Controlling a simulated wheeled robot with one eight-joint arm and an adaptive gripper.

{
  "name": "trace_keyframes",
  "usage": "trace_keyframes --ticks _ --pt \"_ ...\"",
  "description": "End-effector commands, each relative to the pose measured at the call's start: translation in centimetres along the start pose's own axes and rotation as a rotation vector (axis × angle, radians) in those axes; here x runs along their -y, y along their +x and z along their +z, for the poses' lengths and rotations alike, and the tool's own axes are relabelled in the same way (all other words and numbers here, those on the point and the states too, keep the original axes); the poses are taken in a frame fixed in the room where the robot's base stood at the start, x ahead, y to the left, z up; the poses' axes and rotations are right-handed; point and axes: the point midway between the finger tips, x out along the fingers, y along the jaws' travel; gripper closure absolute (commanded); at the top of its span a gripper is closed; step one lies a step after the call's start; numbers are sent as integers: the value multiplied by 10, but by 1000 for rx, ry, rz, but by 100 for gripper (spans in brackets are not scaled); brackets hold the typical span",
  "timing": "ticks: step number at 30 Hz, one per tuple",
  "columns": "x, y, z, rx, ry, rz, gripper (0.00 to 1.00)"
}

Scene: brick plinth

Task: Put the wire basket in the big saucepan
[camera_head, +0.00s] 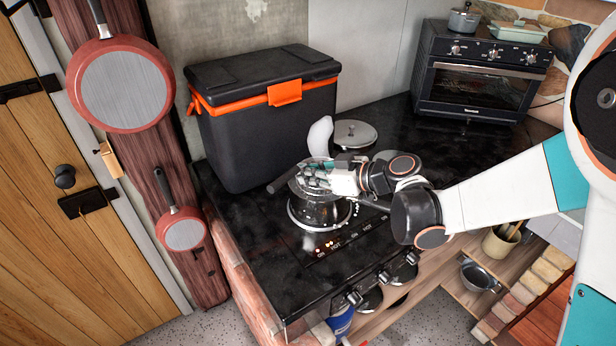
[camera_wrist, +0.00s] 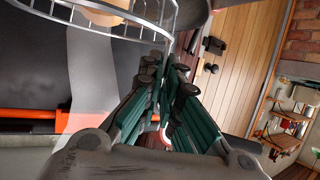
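The wire basket (camera_wrist: 118,24) shows at the top of the wrist view, its pale wires close to the fingertips. A tan, rounded thing shows through its wires. My gripper (camera_wrist: 169,68) has its fingers close together at the basket's wire edge and appears shut on it. The exact contact is partly hidden by the fingers. In the head view my gripper (camera_head: 312,178) is above a dark saucepan (camera_head: 320,212) on the hob and covers part of it. I cannot tell there whether the basket is inside the pan or above it.
A black cooler (camera_head: 265,140) with an orange latch stands behind and left of my gripper. A silver lid (camera_head: 354,134) lies behind it. A toaster oven (camera_head: 480,75) stands at the back right. Two red pans (camera_head: 125,85) hang at the left. The front-left counter is clear.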

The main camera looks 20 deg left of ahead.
Motion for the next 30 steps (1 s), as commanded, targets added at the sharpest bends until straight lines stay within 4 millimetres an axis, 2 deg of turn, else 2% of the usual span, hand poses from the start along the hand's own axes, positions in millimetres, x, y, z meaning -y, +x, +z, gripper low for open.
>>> trace_keyframes --ticks 20,21,23,30 --pt "0 4 10 -1 0 0 100" --pt "0 4 10 0 0 0 87" --pt "0 4 10 0 0 0 75" --pt "0 4 10 0 0 0 75"
